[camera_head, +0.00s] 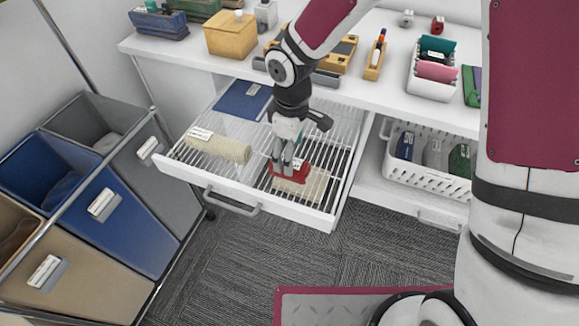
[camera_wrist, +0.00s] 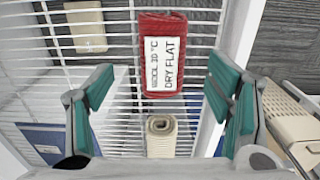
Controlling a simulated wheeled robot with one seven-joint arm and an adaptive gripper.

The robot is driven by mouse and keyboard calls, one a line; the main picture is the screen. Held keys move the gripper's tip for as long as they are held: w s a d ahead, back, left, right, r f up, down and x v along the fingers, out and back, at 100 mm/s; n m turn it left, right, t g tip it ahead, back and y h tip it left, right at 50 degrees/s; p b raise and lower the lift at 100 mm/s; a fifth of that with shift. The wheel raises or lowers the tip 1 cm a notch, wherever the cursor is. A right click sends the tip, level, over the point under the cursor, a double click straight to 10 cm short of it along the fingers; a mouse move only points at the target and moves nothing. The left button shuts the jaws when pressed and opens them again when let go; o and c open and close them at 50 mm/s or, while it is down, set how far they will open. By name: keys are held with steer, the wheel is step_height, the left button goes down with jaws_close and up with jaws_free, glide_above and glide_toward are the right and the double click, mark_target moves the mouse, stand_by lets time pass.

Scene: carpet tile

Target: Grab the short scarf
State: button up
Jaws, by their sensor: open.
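A folded red knit with a white care label, which I take for the short scarf, lies on the white wire drawer rack; it shows in the wrist view (camera_wrist: 152,20) and the head view (camera_head: 296,172). My gripper (camera_head: 284,160) is open and empty above the drawer. In the wrist view its teal fingertips (camera_wrist: 160,88) stand wide apart, with the red knit's label end centred between them. In the head view the fingers hide part of the red knit. I cannot tell how much height separates them.
A cream roll (camera_head: 225,149) lies left of the red knit, and a blue folded piece (camera_head: 240,103) lies at the drawer's back left. A beige piece (camera_head: 305,190) shows beside the red knit. The drawer's front wall (camera_head: 270,207) is close. Bins (camera_head: 130,235) stand left; the counter (camera_head: 400,85) overhangs behind.

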step_height(320, 180, down, 4)
steer(key=shift+a+f, duration=0.15)
steer(key=shift+f, duration=0.05)
steer(key=c, duration=1.3)
